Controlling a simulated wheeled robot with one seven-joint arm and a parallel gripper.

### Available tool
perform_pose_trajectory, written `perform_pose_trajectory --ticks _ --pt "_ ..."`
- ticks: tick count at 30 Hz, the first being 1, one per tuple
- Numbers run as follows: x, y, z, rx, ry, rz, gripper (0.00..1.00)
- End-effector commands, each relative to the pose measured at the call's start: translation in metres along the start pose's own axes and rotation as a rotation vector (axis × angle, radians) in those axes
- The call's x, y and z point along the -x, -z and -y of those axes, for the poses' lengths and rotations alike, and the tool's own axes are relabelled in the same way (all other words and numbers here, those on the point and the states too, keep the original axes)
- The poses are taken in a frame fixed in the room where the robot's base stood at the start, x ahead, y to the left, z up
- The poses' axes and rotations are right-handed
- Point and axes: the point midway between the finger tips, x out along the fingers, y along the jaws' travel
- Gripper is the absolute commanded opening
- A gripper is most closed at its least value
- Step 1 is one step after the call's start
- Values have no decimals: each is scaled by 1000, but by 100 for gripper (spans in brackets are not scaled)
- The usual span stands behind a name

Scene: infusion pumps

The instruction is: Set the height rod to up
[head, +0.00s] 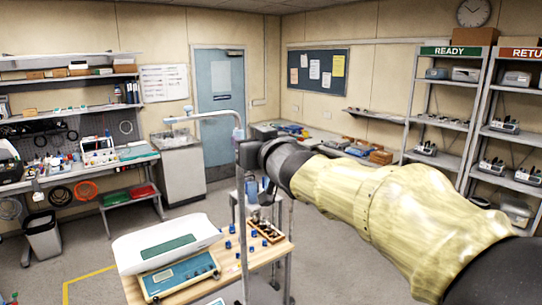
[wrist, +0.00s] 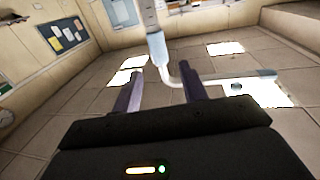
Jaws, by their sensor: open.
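The height rod (head: 219,113) is a pale metal pole with a bent arm at its top, pointing left, and a blue-grey collar (head: 238,133) at the bend. Its lower part runs down at the work table's right side. In the wrist view, the rod (wrist: 148,16) and its collar (wrist: 157,48) show just ahead of and between my fingers, with the bent arm (wrist: 225,78) running right. My gripper (wrist: 158,88) is open, with nothing held. In the head view, the dark gripper (head: 248,154) is beside the rod just below the collar; contact cannot be told.
A wooden table (head: 215,283) holds a white baby scale (head: 168,238), a teal-and-white device (head: 180,277) and several small blue items. A wall bench (head: 75,165) stands at left and shelving (head: 440,120) at right. Open floor lies left of the table.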

Motion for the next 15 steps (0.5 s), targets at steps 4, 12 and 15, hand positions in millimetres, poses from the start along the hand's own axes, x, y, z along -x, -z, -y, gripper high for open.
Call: perform_pose_trajectory --ticks 4,12,15 --pt "26 1 1 4 -1 -1 43" --pt "72 1 1 2 0 -2 43" --pt "87 1 2 1 1 -2 43"
